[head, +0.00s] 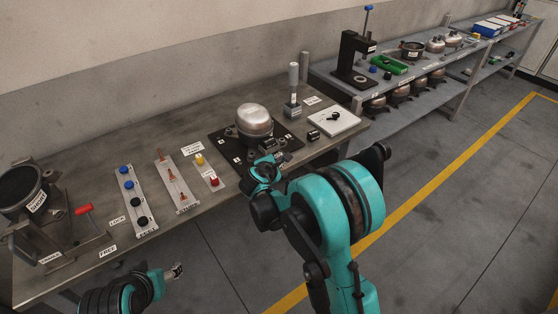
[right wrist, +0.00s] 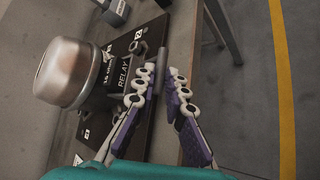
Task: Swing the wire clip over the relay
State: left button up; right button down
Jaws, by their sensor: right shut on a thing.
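The silver compressor (head: 254,120) stands on a black plate (head: 222,146) on the bench. In the right wrist view the black relay (right wrist: 118,80), marked RELAY, is on the compressor's side facing my right gripper. My right gripper (right wrist: 158,75) is shut on a thin grey piece, which appears to be the wire clip (right wrist: 161,58), just beside the relay. In the head view the right gripper (head: 270,162) is at the plate's front edge and hides most of the clip. My left gripper (head: 175,271) is low in front of the bench, away from the compressor; its fingers are too small to read.
A grey post tool (head: 293,92) stands behind the plate. A white tile (head: 334,122) with a small black part lies to the right. Strips with blue, black and copper parts (head: 133,200) lie left. A red-handled tool (head: 84,210) is at far left.

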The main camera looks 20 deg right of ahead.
jog(key=shift+w+a+r+p, duration=0.15)
jog(key=shift+w+r+p, duration=0.15)
jog(key=shift+r, duration=0.3)
jog(key=shift+w+a+r, duration=0.1)
jog(key=shift+w+r, duration=0.1)
jog(key=shift+r, duration=0.2)
jog(key=shift+w+r+p, duration=0.15)
jog(key=shift+w+p, duration=0.05)
jog(key=shift+p, duration=0.15)
jog(key=shift+r, duration=0.1)
